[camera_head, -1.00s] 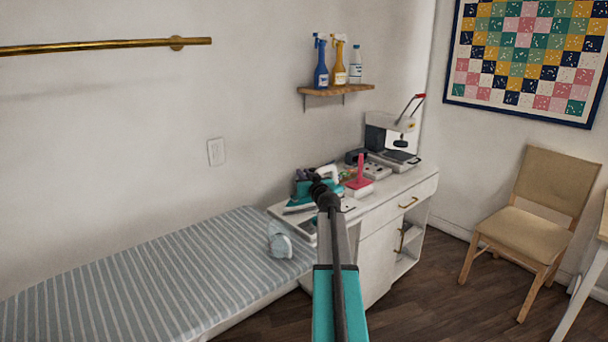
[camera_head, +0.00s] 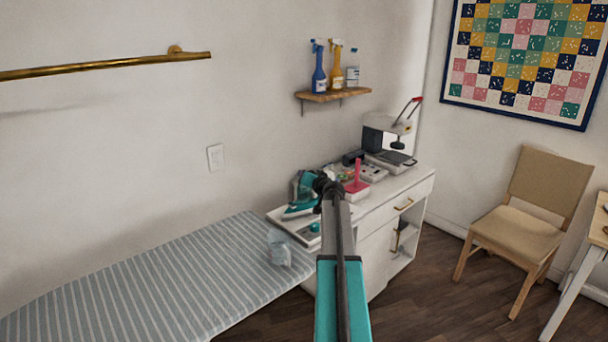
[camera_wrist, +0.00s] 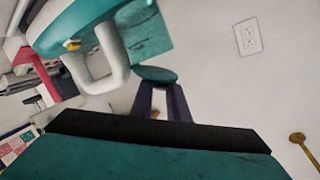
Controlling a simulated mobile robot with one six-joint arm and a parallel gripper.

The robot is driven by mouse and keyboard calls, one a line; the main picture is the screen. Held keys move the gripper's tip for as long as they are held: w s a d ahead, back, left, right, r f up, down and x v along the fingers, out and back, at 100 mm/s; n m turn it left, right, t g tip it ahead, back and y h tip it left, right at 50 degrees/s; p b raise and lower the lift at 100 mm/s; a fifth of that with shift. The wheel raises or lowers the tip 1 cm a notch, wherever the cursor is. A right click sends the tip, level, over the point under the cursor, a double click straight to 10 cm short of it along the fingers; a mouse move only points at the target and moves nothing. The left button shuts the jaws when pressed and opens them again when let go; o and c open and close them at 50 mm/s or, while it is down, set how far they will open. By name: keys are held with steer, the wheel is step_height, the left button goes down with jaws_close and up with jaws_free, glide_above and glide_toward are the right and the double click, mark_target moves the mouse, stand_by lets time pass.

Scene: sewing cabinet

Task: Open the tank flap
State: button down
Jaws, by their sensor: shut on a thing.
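The teal and white iron (camera_head: 301,197) stands on the white cabinet, just left of the end of my arm in the head view. In the wrist view its teal body (camera_wrist: 85,22) and white handle (camera_wrist: 112,58) fill the upper left. A small teal oval flap (camera_wrist: 157,74) lies at the tips of my gripper (camera_wrist: 160,90), whose two dark fingers are shut on it. A translucent teal tank part (camera_wrist: 148,35) shows just above the flap. The head view hides the fingertips behind my wrist.
A clear cup (camera_head: 279,248) stands on the striped ironing board (camera_head: 150,285), left of the cabinet. A pink-handled tool (camera_head: 357,178), a small tray and a heat press (camera_head: 388,140) stand behind my wrist. A shelf (camera_head: 333,95) with bottles hangs above.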

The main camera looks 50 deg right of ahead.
steer(key=shift+d+r+m+y+p, duration=0.45)
steer(key=shift+d+m+p, duration=0.2)
steer(key=shift+m, duration=0.35)
steer(key=d+m+y, duration=0.1)
steer(key=m+y, duration=0.1)
steer(key=d+m+y, duration=0.1)
steer(key=d+m, duration=0.1)
steer(key=m, duration=0.1)
steer(key=shift+s+f+g+y+p, duration=0.1)
steer(key=shift+s+g+y+p, duration=0.05)
steer(key=shift+g+y+p, duration=0.25)
steer(key=c, duration=1.8)
jaws_free()
steer(key=shift+o, duration=0.4)
steer(key=shift+a, duration=0.1)
steer(key=shift+s+f, duration=0.1)
steer(key=shift+f, duration=0.05)
steer(key=shift+a, duration=0.15)
